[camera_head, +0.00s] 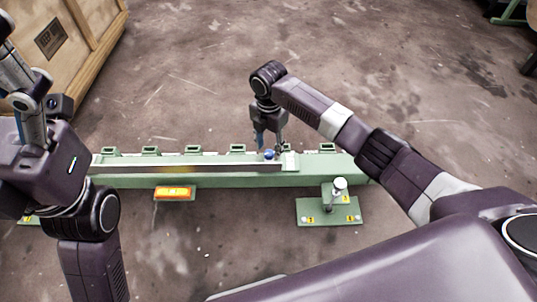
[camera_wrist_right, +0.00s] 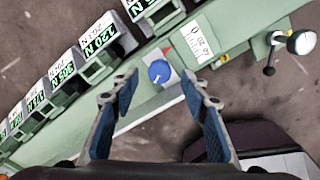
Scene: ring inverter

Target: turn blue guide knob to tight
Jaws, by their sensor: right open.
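The blue guide knob (camera_wrist_right: 159,71) is a small round knob on the green ring inverter rail, with a light mark on its face. In the head view the knob (camera_head: 269,154) sits near the right part of the rail. My right gripper (camera_head: 269,146) is just above and beside it, pointing down. In the right wrist view the gripper (camera_wrist_right: 162,85) is open and empty, with blue-padded fingers spread either side below the knob. The knob lies between and beyond the fingertips, and contact is not visible. My left arm is at the left edge; its gripper cannot be made out.
The green rail (camera_head: 220,182) runs across the view. Labelled blocks (camera_wrist_right: 98,65) line it, and a scale plate (camera_wrist_right: 200,42) is beside the knob. A silver-knobbed post (camera_head: 340,184) stands at right front. An orange display (camera_head: 174,193) is in front. A wooden crate (camera_head: 95,35) is at back left.

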